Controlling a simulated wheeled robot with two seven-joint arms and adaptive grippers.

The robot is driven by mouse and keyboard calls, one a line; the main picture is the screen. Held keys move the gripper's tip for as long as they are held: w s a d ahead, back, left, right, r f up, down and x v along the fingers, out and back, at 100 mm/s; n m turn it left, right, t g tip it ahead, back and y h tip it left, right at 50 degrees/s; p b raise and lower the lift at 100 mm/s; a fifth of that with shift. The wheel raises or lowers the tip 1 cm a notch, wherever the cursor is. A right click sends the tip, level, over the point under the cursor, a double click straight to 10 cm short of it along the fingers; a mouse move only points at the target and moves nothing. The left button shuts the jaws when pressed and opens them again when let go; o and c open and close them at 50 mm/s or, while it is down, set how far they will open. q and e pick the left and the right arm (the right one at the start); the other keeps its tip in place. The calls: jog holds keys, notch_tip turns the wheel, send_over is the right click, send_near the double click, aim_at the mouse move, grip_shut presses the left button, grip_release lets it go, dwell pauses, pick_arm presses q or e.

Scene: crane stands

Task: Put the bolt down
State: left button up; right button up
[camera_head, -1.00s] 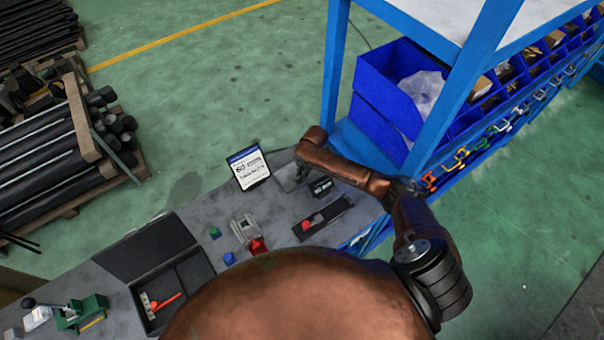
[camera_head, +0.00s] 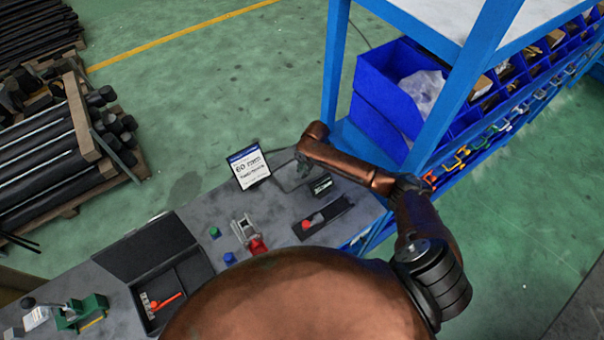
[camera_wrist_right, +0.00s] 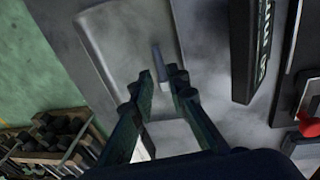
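In the right wrist view, the bolt (camera_wrist_right: 159,62) is a small, thin grey-blue pin between the two dark fingertips of my right gripper (camera_wrist_right: 162,80). The fingers are close together and look shut on it. The bolt sticks out past the tips, over a pale grey plate (camera_wrist_right: 115,40); I cannot tell whether it touches the plate. In the head view, the right gripper (camera_head: 302,168) is low over the far end of the grey workbench (camera_head: 200,213), beside the white sign (camera_head: 249,168). The bolt is too small to make out there. My left gripper is not in view.
A black block with white lettering (camera_head: 321,184) stands close right of the gripper. A black tray (camera_head: 336,212) with a red-handled item is nearer. A blue shelf (camera_head: 340,70) rises behind the arm.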

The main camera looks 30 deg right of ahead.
notch_tip(320, 180, up, 10)
jog(key=s+d, duration=0.1)
jog(key=shift+s+f+b, duration=0.2)
jog(key=shift+f+b, duration=0.05)
jog(key=shift+b, duration=0.2)
